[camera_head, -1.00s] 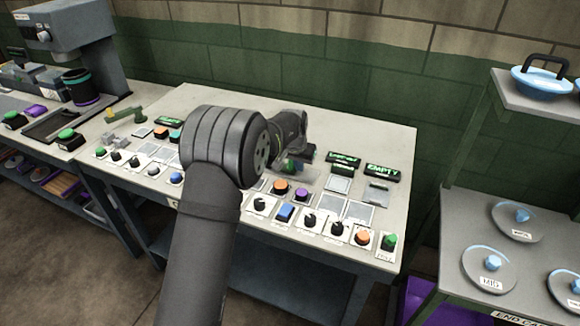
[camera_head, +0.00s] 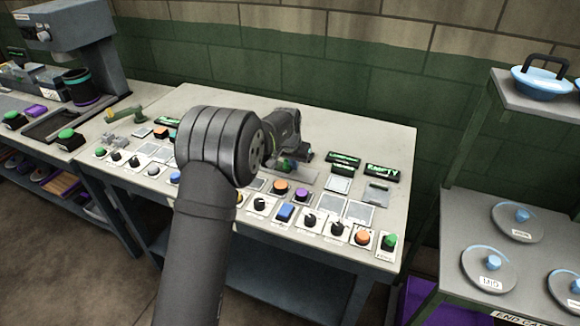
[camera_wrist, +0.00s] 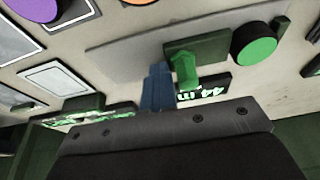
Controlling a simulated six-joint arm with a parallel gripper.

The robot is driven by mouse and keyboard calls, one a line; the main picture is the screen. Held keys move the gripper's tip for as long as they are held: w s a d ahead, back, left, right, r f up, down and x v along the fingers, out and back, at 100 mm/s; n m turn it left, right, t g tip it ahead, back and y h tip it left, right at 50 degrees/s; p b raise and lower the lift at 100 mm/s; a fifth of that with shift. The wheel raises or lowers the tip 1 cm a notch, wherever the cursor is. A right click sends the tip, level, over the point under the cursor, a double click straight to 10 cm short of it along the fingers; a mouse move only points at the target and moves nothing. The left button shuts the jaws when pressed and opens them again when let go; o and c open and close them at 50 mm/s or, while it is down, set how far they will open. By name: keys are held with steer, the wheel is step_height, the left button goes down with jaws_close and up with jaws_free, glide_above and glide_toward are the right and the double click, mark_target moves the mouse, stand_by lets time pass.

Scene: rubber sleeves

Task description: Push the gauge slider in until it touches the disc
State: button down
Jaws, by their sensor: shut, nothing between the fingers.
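The gauge shows in the wrist view as a grey track plate (camera_wrist: 125,45) with a dark green block (camera_wrist: 212,46), which I take to be the slider, carrying a brighter green pointer (camera_wrist: 185,70). A round green disc (camera_wrist: 255,45) sits at the block's right end; I cannot tell whether they touch. A display (camera_wrist: 205,88) with lit digits lies beside the block, partly covered. My gripper (camera_wrist: 158,88) is shut and empty, its blue fingers just left of the pointer; contact is unclear. In the head view my arm hides most of the gauge.
The console table (camera_head: 370,130) carries several knobs and buttons along its front, including an orange button (camera_head: 281,187) and a purple button (camera_head: 302,195). Displays (camera_head: 382,172) stand at the right. A shelf (camera_head: 460,225) with lids is further right. The table's back is clear.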

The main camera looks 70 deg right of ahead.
stand_by(0.4)
steer(key=shift+s, duration=0.7)
step_height(320, 180, up, 7)
stand_by(0.7)
steer(key=shift+f, duration=0.1)
step_height(320, 180, down, 7)
steer(key=shift+r, duration=0.1)
steer(key=shift+w, duration=0.3)
stand_by(0.6)
